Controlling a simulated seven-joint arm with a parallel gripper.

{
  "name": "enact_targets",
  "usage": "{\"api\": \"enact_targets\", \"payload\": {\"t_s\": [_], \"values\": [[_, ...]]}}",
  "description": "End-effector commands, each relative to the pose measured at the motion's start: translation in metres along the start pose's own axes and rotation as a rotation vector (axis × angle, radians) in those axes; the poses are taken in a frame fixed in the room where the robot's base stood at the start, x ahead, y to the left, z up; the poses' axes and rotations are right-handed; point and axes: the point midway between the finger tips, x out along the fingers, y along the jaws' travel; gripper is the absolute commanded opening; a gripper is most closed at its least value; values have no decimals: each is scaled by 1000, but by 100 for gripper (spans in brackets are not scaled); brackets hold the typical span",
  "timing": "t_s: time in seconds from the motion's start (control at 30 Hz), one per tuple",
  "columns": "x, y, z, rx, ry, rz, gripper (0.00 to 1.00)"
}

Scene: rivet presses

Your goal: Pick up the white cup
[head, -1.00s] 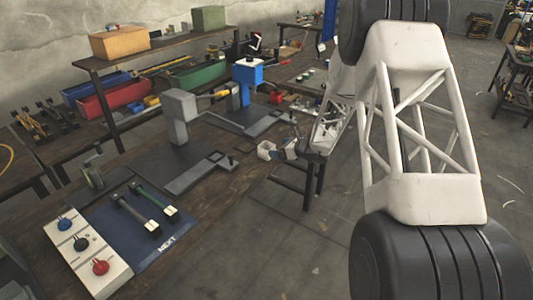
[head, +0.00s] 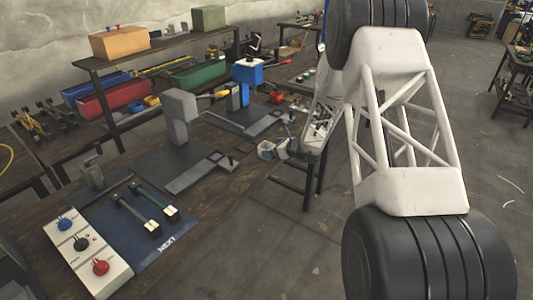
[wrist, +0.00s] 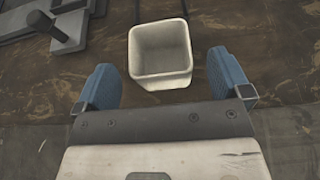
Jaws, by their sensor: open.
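The white cup (wrist: 160,55) is a square, open-topped, empty cup standing upright on the dark wooden table (wrist: 260,50). In the wrist view it sits just ahead of my gripper (wrist: 163,85), roughly centred between the two blue fingers. The fingers are spread wide and do not touch it. In the head view the cup (head: 265,151) is small, at the table's right edge, with my gripper (head: 280,149) close by on its right.
A grey press (head: 180,115) and its dark base plate stand to the left of the cup. A blue press (head: 249,73) is farther back. A panel with coloured knobs (head: 82,244) and a blue mat (head: 150,245) lie at the near left.

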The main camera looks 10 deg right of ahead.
Motion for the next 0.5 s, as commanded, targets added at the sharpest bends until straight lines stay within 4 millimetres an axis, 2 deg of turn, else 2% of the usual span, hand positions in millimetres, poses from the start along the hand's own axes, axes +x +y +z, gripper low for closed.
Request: {"api": "enact_targets", "payload": {"t_s": [0.3, 0.5], "values": [[32, 0, -1, 1, 1, 1, 96], [39, 0, 0, 1, 0, 0, 96]]}}
